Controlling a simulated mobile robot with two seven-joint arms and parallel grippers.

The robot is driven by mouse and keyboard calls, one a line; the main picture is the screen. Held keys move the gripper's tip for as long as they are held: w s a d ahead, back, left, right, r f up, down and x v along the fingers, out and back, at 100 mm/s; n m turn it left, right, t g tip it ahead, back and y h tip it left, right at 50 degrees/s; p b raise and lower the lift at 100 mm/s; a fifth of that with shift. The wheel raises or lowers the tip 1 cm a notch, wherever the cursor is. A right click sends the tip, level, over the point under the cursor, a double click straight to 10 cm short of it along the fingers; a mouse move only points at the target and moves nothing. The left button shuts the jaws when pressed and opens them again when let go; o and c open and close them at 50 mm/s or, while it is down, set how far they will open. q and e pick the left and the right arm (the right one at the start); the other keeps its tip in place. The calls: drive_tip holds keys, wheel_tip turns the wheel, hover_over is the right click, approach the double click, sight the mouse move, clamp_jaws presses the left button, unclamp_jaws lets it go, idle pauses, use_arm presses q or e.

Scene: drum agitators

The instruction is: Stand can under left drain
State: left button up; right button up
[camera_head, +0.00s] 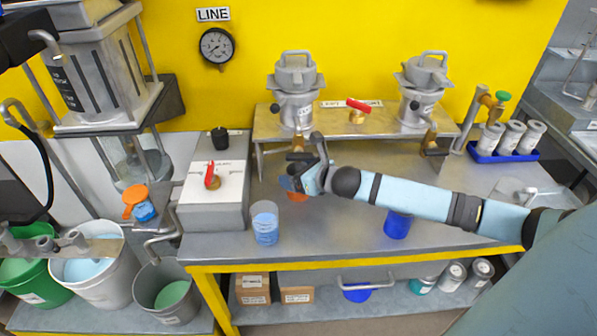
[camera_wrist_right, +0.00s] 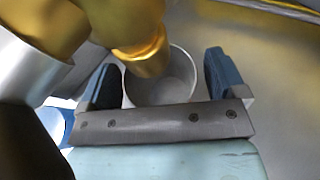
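The left drain (camera_head: 299,157) is a brass outlet below the left pot on the raised shelf. In the right wrist view its brass spout (camera_wrist_right: 140,45) hangs over a light, round, open can (camera_wrist_right: 162,90). The can is between the blue fingers of my right gripper (camera_wrist_right: 160,75). The fingers lie close to its sides; whether they press on it I cannot tell. In the head view my right gripper (camera_head: 297,182) is below the left drain and mostly hides the can; an orange patch (camera_head: 298,197) shows below it. My left gripper is not in view.
A clear cup with blue liquid (camera_head: 265,222) and a blue cup (camera_head: 397,224) stand on the bench. A red-handled valve box (camera_head: 212,205) is at left. A blue tray (camera_head: 503,155) with several cans is at right. The raised shelf (camera_head: 367,128) overhangs the gripper's area.

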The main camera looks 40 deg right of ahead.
drive_tip(key=shift+r, duration=0.1)
drive_tip(key=shift+s+d+r, duration=0.1)
drive_tip(key=shift+s, duration=0.05)
drive_tip(key=v, duration=1.1)
drive_tip(key=shift+s+p, duration=0.3)
drive_tip(key=shift+p, duration=0.05)
drive_tip(key=shift+r, duration=0.1)
